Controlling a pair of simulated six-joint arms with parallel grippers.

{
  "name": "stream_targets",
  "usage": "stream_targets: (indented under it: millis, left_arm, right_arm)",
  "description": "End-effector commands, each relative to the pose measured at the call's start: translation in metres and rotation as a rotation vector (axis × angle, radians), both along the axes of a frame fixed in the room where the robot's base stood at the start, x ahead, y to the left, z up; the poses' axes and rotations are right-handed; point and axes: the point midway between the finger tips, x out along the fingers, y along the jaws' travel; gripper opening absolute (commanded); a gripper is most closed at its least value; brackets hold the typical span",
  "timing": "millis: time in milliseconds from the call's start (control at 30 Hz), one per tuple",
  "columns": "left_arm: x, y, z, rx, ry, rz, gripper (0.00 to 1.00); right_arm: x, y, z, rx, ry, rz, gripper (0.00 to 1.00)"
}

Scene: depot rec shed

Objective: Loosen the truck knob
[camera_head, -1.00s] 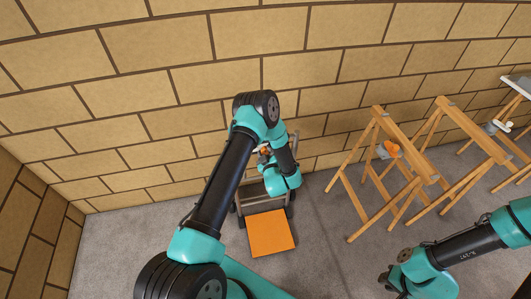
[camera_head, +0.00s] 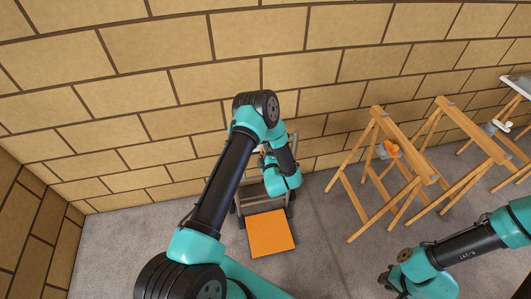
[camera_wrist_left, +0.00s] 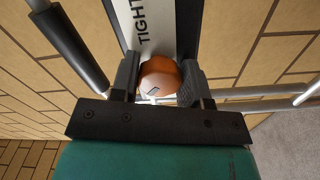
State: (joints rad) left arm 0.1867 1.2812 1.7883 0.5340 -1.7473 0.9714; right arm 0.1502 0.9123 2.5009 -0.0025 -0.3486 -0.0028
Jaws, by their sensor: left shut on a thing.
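The hand truck stands against the brick wall, with its orange toe plate (camera_head: 271,233) on the floor. Its frame is largely behind my left arm. The round orange knob (camera_wrist_left: 158,76) sits between the two dark fingers of my left gripper (camera_wrist_left: 157,84), which is shut on it. A mark shows on the knob.
Grey metal tubes (camera_wrist_left: 262,92) flank the knob in the wrist view. The floor in front of the sawhorses is clear.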

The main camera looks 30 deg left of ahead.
Motion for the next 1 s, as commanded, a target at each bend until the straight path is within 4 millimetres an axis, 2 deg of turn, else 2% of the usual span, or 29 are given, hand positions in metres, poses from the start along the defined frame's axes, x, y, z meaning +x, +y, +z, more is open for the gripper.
stream_targets:
  millis: [333,367,633,1000]
  left_arm:
    - [-0.0005,-0.0005,-0.0004,-0.004,-0.002,-0.001,0.18]
    - [-0.0005,-0.0005,-0.0004,-0.004,-0.002,-0.001,0.43]
    - [-0.0002,-0.0002,-0.0002,-0.003,-0.003,0.000,0.68]
    - [-0.0029,-0.0059,-0.0003,-0.003,-0.003,-0.003,0.68]
  right_arm:
    - [0.0000,0.0000,0.0000,0.000,0.000,0.000,0.21]
    - [0.0000,0.0000,0.0000,0.000,0.000,0.000,0.21]
    - [0.0000,0.0000,0.0000,0.000,0.000,0.000,0.21]
    - [0.0000,0.0000,0.0000,0.000,0.000,0.000,0.21]
